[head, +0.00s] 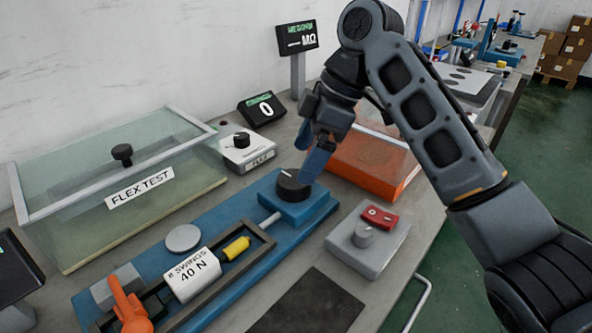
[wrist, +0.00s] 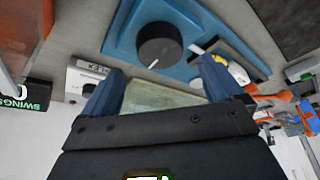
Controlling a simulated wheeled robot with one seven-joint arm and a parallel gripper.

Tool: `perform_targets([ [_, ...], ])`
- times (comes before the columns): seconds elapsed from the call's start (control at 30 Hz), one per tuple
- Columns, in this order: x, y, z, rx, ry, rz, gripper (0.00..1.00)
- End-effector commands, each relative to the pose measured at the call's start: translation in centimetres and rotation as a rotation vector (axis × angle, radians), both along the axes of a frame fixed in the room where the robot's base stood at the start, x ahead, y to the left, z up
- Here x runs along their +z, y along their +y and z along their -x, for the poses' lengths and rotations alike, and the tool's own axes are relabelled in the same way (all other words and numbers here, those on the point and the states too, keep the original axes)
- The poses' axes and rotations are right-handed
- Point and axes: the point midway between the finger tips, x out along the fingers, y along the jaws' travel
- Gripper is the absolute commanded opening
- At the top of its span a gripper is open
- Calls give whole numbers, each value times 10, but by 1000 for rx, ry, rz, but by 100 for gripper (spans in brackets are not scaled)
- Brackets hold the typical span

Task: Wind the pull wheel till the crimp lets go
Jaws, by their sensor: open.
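The pull wheel, a black round knob (head: 293,184) with a white mark, sits on the raised block at the far end of the blue pull rig (head: 215,225). In the wrist view the wheel (wrist: 160,45) lies ahead of the fingers, its mark toward the gripper. My gripper (head: 313,165) is above and just beside the wheel. In the wrist view its blue fingers (wrist: 160,82) are spread with nothing between them. A rod runs from the block to a frame holding a yellow piece (head: 236,248). I cannot tell which part is the crimp.
A glass "FLEX TEST" box (head: 120,180) stands left. A small grey box with a knob (head: 248,152) and a display reading 0 (head: 262,109) are behind. A grey block with a red piece (head: 368,238) stands right. An orange clamp handle (head: 130,310) is front left.

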Motion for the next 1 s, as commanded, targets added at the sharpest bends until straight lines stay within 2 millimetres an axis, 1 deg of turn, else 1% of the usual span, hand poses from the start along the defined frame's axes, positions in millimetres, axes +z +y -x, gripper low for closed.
perform_targets([
  [0.03, -10, 3, 1, 0, 2, 0, 94],
  [0.1, -19, 7, 1, -1, 3, 0, 94],
  [0.3, -40, 16, 2, -1, 1, -1, 94],
  [0.43, -45, 18, 2, -1, 1, -1, 94],
  [0.67, -45, 19, 2, 0, -1, -1, 94],
  [0.77, -45, 19, 2, -1, 0, -1, 86],
  [1.0, -45, 19, 2, -1, -1, 0, 63],
])
